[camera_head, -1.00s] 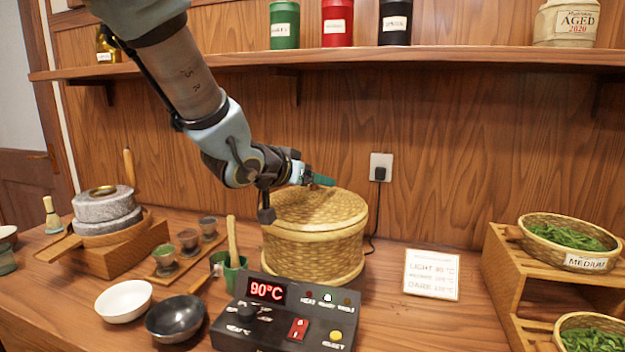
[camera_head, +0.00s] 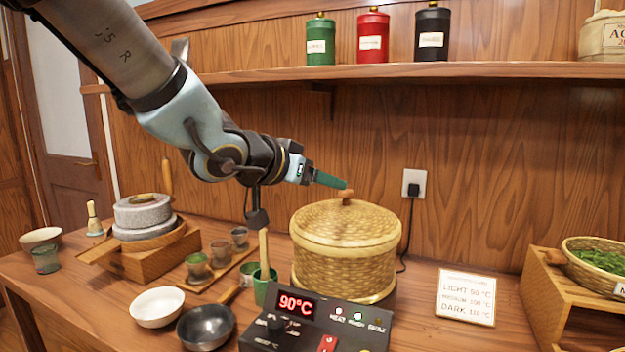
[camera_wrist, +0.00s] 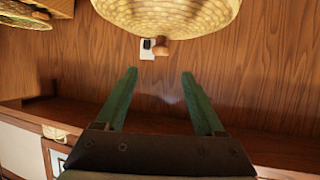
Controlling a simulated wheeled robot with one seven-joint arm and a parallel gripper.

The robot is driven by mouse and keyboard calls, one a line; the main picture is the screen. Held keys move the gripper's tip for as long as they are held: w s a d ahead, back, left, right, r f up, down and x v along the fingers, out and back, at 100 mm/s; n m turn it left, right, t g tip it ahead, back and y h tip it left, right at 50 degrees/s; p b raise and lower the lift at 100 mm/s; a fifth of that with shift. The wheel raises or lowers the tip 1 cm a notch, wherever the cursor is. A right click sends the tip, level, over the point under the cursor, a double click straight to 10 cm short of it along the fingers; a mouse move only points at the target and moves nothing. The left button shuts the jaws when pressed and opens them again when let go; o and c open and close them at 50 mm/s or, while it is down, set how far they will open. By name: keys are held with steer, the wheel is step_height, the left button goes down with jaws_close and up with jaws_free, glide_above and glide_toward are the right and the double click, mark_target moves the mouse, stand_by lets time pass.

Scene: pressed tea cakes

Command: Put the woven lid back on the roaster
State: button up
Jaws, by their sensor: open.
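The woven lid (camera_head: 325,226), pale yellow with a small brown wooden knob (camera_head: 345,195), sits on top of the woven roaster (camera_head: 335,277) and looks about level. My gripper (camera_head: 345,184) is at the knob's height or just above it, its green fingers reaching in from the left. In the wrist view my gripper (camera_wrist: 159,72) is open with nothing between the fingers. There the lid (camera_wrist: 170,15) hangs at the top edge, and its knob (camera_wrist: 162,48) lies beyond the fingertips. Whether a finger touches the knob is unclear.
A control box (camera_head: 305,325) reading 90°C stands in front of the roaster. A green cup with a wooden-handled tool (camera_head: 263,255) is close at its left. A temperature card (camera_head: 466,296) is to the right. A shelf with canisters (camera_head: 372,35) runs above.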

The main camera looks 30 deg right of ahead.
steer(key=shift+v, duration=1.2)
steer(key=w+a+f+n+t+y, duration=0.1)
steer(key=w+a+f+n+y, duration=0.15)
steer(key=w+a+f, duration=0.35)
steer(key=w+a+f+n+t+y, duration=0.1)
steer(key=w+a+f+n+y, duration=0.15)
steer(key=a, duration=0.55)
steer(key=w+a+f+n+t+y, duration=0.1)
steer(key=w+a+f+n+y, duration=0.1)
steer(key=w+a+f+y, duration=0.4)
steer(key=s+a+f+n+g, duration=0.2)
steer(key=s+a+f+n, duration=0.1)
steer(key=a, duration=0.6)
steer(key=s+a+f+n+g+y, duration=0.1)
steer(key=s+a+f+n+g, duration=0.2)
steer(key=a, duration=0.6)
steer(key=shift+s+a+f+g+y, duration=0.2)
steer(key=shift+s+f+g+y, duration=0.15)
steer(key=shift+s, duration=0.25)
